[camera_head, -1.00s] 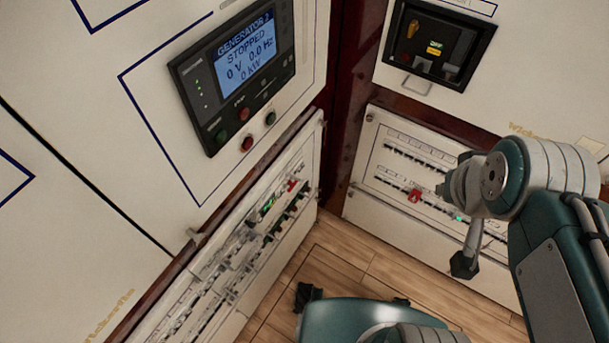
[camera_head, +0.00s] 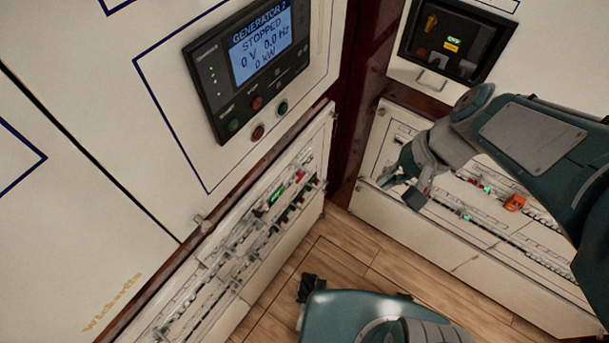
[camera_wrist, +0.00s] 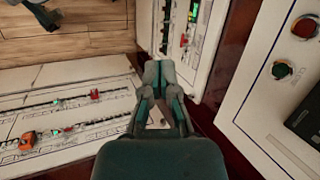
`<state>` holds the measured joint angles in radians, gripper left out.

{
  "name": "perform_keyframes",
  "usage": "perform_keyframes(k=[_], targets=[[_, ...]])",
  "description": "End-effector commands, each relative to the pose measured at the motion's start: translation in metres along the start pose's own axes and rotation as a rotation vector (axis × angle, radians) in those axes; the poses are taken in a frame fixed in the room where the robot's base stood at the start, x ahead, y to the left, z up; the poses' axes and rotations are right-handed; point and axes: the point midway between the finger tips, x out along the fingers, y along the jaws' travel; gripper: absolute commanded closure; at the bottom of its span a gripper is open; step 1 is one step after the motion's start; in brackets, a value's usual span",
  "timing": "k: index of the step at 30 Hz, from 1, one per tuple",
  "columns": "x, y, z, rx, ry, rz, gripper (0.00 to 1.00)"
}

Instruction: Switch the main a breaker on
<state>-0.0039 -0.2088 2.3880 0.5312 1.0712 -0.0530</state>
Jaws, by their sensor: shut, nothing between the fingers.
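Two white breaker panels meet near the corner. The left panel (camera_head: 225,310) carries rows of small breakers, a lit green mark (camera_head: 277,193) and a red piece (camera_head: 300,177). The right panel (camera_head: 480,259) has breaker rows with green marks and an orange-red piece (camera_head: 514,203). Labels are too small to read, so I cannot tell which breaker is main a. My gripper (camera_head: 400,180) is in front of the right panel's left end, near the corner. In the wrist view my gripper (camera_wrist: 165,75) is shut and empty, with the left panel (camera_wrist: 211,56) beyond its tips.
A generator display (camera_head: 260,50) reading STOPPED, with buttons below, is on the left wall. A dark recessed unit (camera_head: 455,42) with a handle below is above the right panel. Wooden floor (camera_head: 345,262) lies between the panels. A dark red post (camera_head: 360,90) stands in the corner.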

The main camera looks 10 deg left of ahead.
Motion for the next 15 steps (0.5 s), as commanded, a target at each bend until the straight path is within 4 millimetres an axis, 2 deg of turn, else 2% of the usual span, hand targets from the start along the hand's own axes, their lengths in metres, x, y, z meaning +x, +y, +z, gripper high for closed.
perform_keyframes(k=[1, 9, 15], targets=[[0.013, -0.004, -0.004, 0.045, -0.063, -0.037, 1.00], [0.067, -0.033, -0.029, 0.289, -0.323, -0.257, 1.00], [0.109, -0.046, -0.053, 0.490, -0.475, -0.418, 1.00]])
